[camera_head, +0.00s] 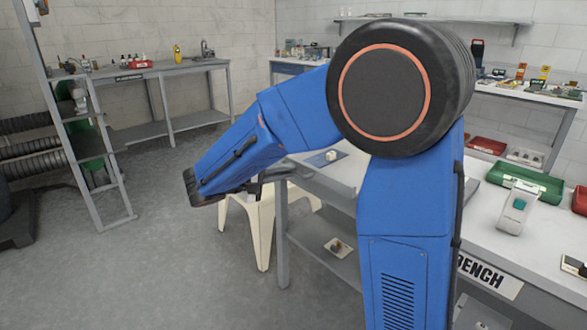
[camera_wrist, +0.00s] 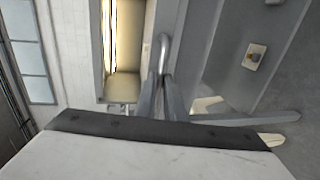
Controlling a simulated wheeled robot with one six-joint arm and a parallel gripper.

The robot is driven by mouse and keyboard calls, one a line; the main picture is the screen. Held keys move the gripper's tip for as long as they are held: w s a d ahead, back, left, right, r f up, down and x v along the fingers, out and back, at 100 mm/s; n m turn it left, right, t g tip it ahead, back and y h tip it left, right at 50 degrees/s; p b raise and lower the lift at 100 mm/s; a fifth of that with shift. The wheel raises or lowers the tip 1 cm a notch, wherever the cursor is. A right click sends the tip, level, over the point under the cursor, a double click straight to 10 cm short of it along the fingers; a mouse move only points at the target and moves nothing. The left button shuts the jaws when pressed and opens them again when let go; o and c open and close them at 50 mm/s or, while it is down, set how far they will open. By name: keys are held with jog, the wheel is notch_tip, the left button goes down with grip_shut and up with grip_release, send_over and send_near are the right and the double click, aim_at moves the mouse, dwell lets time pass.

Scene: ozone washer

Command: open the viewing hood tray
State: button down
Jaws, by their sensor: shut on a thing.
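In the wrist view my gripper (camera_wrist: 162,98) is shut on the lower end of a curved metal handle (camera_wrist: 164,42). What the handle is fixed to is partly hidden by the fingers. Just left of the handle is a box-like opening with a cream inner surface (camera_wrist: 124,70) and a bright strip along one side; I cannot tell for sure whether this is the viewing hood tray. In the head view my blue arm covers the middle, and the viewing hood tray cannot be made out there.
In the head view a cream stool (camera_head: 262,232) stands beside the workbench (camera_head: 420,232), below my forearm. The bench bears a green tray (camera_head: 540,186) and a white handheld device (camera_head: 517,208). A ladder-like rack (camera_head: 92,150) stands left. The floor at front left is clear.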

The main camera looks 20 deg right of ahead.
jog(key=shift+a, duration=0.2)
jog(key=c, duration=1.8)
grip_release()
jog(key=shift+c, duration=0.2)
jog(key=v, duration=1.7)
jog(key=shift+a, duration=0.2)
